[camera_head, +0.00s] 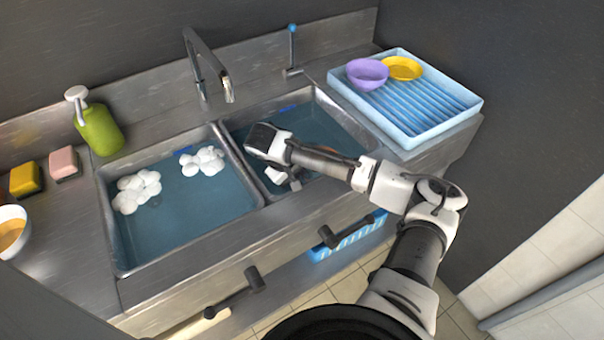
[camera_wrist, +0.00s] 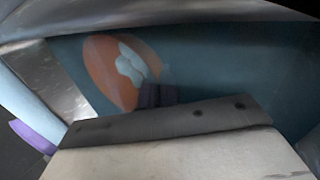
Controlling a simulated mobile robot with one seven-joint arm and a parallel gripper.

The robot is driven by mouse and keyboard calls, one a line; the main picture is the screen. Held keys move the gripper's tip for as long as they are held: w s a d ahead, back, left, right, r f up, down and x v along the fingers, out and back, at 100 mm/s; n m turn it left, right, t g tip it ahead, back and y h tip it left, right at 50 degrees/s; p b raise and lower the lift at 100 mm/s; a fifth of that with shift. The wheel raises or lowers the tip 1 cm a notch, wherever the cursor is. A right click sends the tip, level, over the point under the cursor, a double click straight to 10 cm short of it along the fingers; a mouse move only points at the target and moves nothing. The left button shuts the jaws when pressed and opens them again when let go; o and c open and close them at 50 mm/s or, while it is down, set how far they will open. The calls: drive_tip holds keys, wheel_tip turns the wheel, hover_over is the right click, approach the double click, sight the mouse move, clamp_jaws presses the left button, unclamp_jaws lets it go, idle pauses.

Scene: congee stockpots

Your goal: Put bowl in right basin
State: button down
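The right basin (camera_head: 326,101) holds blue-grey water, and my arm reaches over it. An orange oval thing with a white patch, likely a bowl (camera_wrist: 98,62), lies in the basin in the wrist view. In the head view only a sliver of orange shows beside my arm. My gripper (camera_head: 284,180) is low over the front of the right basin. In the wrist view a dark fingertip (camera_wrist: 155,95) overlaps the orange thing's lower right edge; I cannot tell whether they touch. The finger gap is hidden.
The left basin (camera_head: 190,225) holds water and white foam clumps. A blue rack (camera_head: 440,125) at right carries a purple bowl (camera_head: 367,74) and yellow dish (camera_head: 402,68). A white bowl (camera_head: 12,226), sponges and a green soap bottle (camera_head: 99,130) stand left. The faucet (camera_head: 205,65) rises behind.

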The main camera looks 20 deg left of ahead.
drive_tip(key=c, duration=1.6)
unclamp_jaws()
drive_tip(key=shift+f, duration=0.1)
drive_tip(key=b+v, duration=0.1)
drive_tip(key=v, duration=1.1)
